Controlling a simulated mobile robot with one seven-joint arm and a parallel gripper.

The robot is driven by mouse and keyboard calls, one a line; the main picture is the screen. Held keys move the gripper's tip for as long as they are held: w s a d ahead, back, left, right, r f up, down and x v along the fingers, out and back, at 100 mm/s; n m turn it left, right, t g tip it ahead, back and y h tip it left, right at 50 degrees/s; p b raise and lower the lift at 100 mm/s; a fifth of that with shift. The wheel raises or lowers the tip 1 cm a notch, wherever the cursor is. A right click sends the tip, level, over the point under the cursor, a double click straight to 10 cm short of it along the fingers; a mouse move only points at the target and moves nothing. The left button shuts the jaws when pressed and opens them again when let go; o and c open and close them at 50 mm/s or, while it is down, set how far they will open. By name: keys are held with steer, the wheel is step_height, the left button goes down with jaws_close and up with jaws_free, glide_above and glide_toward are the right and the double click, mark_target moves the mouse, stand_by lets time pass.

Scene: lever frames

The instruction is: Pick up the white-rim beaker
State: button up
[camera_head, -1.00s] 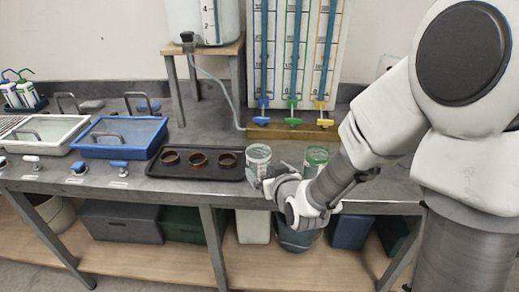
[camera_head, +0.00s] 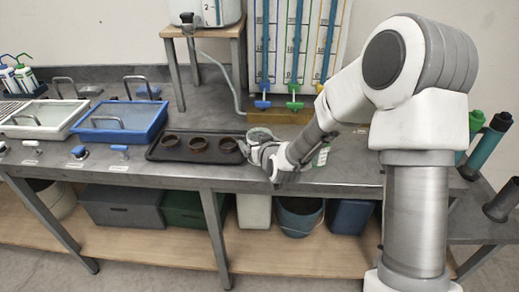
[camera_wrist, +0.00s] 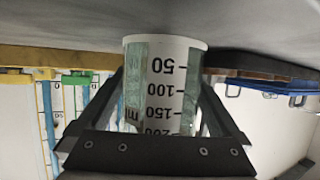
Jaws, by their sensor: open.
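The white-rim beaker (camera_head: 259,133) stands on the bench just right of the black tray, partly hidden by my gripper (camera_head: 258,153). In the wrist view, which is upside down, the clear beaker (camera_wrist: 165,85) with black volume marks fills the middle. My open gripper (camera_wrist: 163,100) has one dark finger on each side of it. I cannot tell whether either finger touches the glass. The green-rim beaker (camera_head: 322,157) stands to the right, mostly hidden behind my arm.
The black tray (camera_head: 168,155) with three brown rings lies close on the left. A blue basin (camera_head: 97,134) and a white basin (camera_head: 40,130) lie farther left. Behind are a wooden stand (camera_head: 195,32) and a panel of coloured tubes (camera_head: 295,50). The bench's front edge is near.

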steer(key=shift+w, duration=0.15)
steer(key=c, duration=1.2)
